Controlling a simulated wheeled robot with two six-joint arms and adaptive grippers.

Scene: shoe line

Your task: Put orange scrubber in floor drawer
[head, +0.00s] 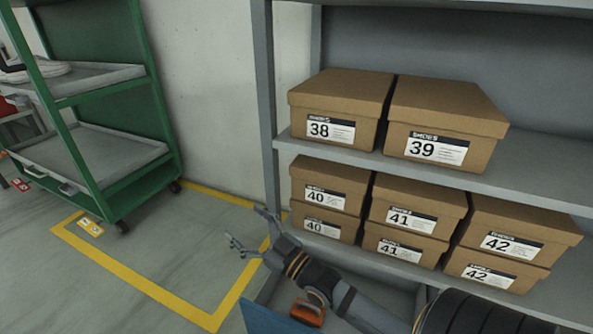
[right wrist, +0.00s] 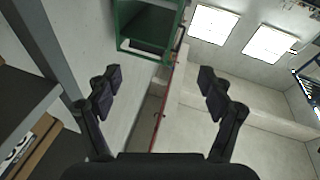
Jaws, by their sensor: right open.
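The orange scrubber (head: 308,313) shows at the bottom of the head view, partly hidden behind my right arm. It appears to lie inside or just behind a blue-fronted container (head: 272,320), which may be the floor drawer; only its top part is in frame, so I cannot tell for sure. My right gripper (head: 246,226) is open and empty, up and left of the scrubber, in front of the shelf post. In the right wrist view its two fingers (right wrist: 160,82) are spread apart with nothing between them. My left gripper is not in view.
A grey shelf (head: 545,158) on the right holds several shoe boxes (head: 340,100) close behind my right arm. A green trolley (head: 95,160) stands at the left. Yellow tape (head: 135,278) marks a clear patch of floor between them.

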